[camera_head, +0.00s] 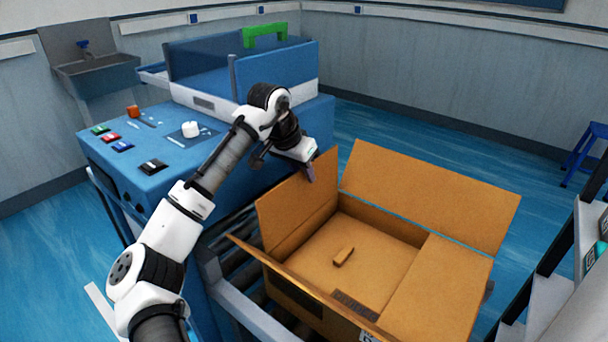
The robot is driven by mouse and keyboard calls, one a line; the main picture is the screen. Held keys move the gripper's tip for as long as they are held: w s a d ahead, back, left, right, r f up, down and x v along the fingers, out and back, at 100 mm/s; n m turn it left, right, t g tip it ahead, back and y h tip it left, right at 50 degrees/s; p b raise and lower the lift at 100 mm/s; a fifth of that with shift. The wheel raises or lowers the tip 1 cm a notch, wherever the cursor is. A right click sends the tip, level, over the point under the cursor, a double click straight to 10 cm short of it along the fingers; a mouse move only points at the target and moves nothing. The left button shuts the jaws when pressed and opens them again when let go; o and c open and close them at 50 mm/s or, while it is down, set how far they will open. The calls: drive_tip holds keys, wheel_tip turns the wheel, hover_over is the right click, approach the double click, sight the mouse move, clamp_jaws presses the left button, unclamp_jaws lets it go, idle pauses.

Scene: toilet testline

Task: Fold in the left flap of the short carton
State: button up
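The short carton (345,240) is an open brown box at the lower right. Its left flap (292,212) stands up, leaning outward, along the left side of the opening. The far flap (430,190) is raised and tilts outward. The right flap (440,295) lies inward across the right part of the opening. The near flap (300,285) stands up and shows nearly edge-on. My gripper (310,173) points down at the top edge of the left flap, near its far corner. I cannot tell whether it touches the flap, and its finger gap is not visible.
A small brown block (343,256) lies inside the carton. The carton sits on a roller conveyor (240,262) beside a blue machine (130,165) with buttons. A shelf rack (560,270) stands close at right. A blue stool (585,150) and open floor lie behind.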

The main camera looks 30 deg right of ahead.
drive_tip(key=shift+x, duration=0.85)
drive_tip(key=shift+c, duration=0.2)
clamp_jaws()
